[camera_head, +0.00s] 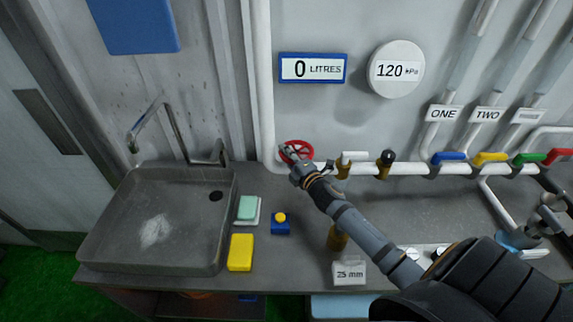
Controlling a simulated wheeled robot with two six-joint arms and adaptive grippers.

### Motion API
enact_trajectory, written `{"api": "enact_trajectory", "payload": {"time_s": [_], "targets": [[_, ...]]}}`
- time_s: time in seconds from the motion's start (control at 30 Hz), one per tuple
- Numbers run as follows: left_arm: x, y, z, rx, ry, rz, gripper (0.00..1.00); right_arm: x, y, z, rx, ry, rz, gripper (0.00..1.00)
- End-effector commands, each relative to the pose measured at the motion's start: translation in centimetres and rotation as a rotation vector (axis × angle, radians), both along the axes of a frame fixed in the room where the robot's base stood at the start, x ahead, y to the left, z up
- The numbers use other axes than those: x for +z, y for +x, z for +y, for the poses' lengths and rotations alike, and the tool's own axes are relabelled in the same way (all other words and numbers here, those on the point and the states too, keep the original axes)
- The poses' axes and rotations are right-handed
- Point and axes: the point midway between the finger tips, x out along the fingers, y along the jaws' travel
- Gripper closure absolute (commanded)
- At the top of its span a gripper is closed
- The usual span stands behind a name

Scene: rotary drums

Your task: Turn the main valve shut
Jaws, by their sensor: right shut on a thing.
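The main valve is a red round handwheel (306,149) on the white pipe at the foot of the vertical pipe, left of centre. My right arm reaches in from the lower right. My right gripper (292,153) is at the wheel and shut on its left and lower rim. The gripper hides part of the wheel and its hub. My left gripper is not in view; a grey link with a blue ring at the right edge is too partial to judge.
A sink (160,222) with a tap stands left. A yellow sponge (241,252), a soap dish and a blue box with a yellow button (280,222) lie on the counter. Several coloured lever handles (490,157) line the pipe at right. Displays read 0 litres (313,68) and 120 kPa (396,69).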

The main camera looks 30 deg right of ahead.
Motion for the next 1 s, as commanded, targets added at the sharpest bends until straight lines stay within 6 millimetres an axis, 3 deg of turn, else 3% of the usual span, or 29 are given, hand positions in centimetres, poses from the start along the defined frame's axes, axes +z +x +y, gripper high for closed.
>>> {"api": "enact_trajectory", "payload": {"time_s": [0.03, 0.1, 0.7, 1.0], "targets": [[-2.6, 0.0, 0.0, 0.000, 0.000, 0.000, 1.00, -1.0, 0.2, 0.3, -0.036, 0.003, -0.011, 1.00], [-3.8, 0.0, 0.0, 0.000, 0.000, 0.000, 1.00, -0.9, 0.4, 0.2, -0.103, 0.004, -0.009, 1.00], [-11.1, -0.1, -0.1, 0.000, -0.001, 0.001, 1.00, -0.5, 1.9, -1.2, -0.630, 0.005, -0.005, 1.00], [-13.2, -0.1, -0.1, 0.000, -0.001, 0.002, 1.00, -0.2, 2.2, -1.8, -0.775, 0.002, -0.003, 1.00]]}}
